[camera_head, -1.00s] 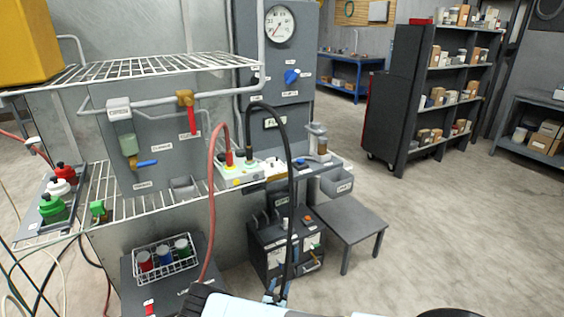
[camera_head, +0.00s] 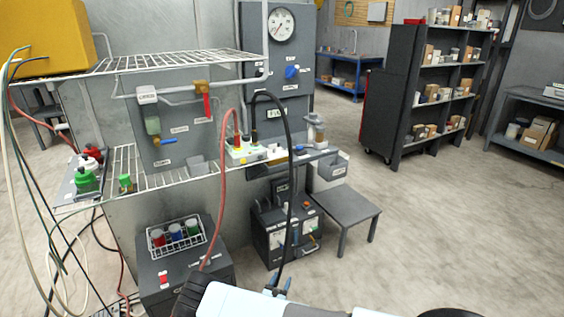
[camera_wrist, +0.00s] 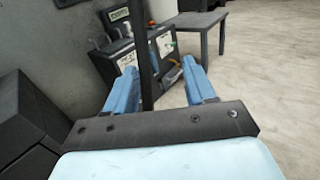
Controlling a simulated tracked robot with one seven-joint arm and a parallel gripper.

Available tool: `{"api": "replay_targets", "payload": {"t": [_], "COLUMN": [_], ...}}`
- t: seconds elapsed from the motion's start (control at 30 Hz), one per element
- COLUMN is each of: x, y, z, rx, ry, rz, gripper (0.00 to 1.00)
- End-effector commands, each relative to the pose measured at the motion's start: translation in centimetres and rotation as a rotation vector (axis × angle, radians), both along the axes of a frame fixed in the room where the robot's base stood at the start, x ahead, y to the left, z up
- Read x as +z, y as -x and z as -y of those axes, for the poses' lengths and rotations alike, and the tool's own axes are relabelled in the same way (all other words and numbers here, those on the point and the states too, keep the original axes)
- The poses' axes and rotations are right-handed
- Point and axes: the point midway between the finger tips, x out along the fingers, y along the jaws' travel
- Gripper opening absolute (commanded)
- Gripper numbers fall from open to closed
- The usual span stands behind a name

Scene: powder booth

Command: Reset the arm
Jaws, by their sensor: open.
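My gripper (camera_wrist: 160,88) shows in the wrist view with its two blue fingers apart. No object is clearly held between them; a black hose (camera_wrist: 146,65) crosses the view between the fingers, and I cannot tell how near it is. In the head view my gripper (camera_head: 278,283) is at the bottom centre, small and partly hidden by my own arm. It points toward the dark control box (camera_head: 268,240) on the floor. The same box also fills the upper middle of the wrist view (camera_wrist: 117,68).
A low grey table (camera_head: 345,206) stands right of the box. Wire shelves (camera_head: 170,62) and a red hose (camera_head: 222,190) are on the left. A rack of coloured cups (camera_head: 152,250) sits on a dark cabinet (camera_head: 215,270). Open floor (camera_head: 440,230) lies to the right.

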Motion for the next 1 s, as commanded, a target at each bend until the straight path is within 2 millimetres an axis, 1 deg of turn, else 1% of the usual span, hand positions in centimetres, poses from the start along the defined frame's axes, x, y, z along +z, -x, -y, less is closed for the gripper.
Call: {"api": "replay_targets", "payload": {"t": [0.03, 0.27, 0.37, 0.47, 0.5, 0.7, 1.0], "x": [0.7, 4.0, 6.0, 8.6, 9.9, 15.9, 24.6], "y": [-0.3, -1.5, -2.2, -2.9, -3.2, -4.3, -4.8], "z": [0.0, 0.5, 0.8, 1.3, 1.6, 3.3, 6.4], "rx": [-0.019, -0.112, -0.168, -0.243, -0.277, -0.444, -0.681], "ry": [-0.013, -0.073, -0.11, -0.161, -0.184, -0.303, -0.486], "rz": [0.005, 0.024, 0.035, 0.049, 0.055, 0.084, 0.119], "gripper": [0.55, 0.55, 0.55, 0.55, 0.55, 0.55, 0.55]}}
